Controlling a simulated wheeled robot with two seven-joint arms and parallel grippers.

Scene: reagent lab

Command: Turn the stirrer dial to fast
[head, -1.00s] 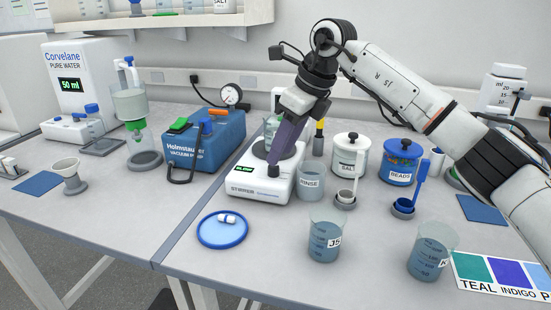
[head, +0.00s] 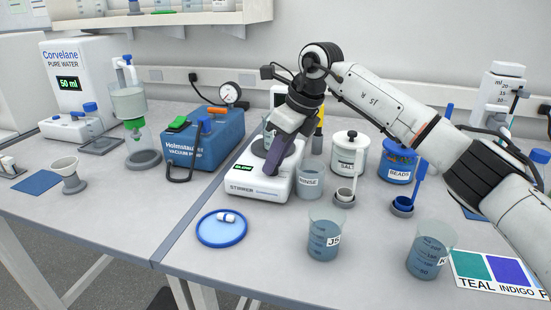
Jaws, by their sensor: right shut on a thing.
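The white stirrer (head: 246,188) stands on the bench in the middle of the head view. Its small green-lit display (head: 243,167) appears to read SLOW. My right gripper (head: 271,169) comes down from above at a tilt and is shut on the stirrer dial at the front of the stirrer. The fingers hide the dial, so its pointer cannot be seen. A glass beaker on the stirrer's plate is mostly hidden behind the gripper. My left gripper is not in view.
The RINSE beaker (head: 311,180) stands close to the stirrer's right side. The blue vacuum pump (head: 207,140) is to its left. A blue dish (head: 221,231) with a small white piece and the JS beaker (head: 324,238) are in front. Salt and beads jars stand to the right.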

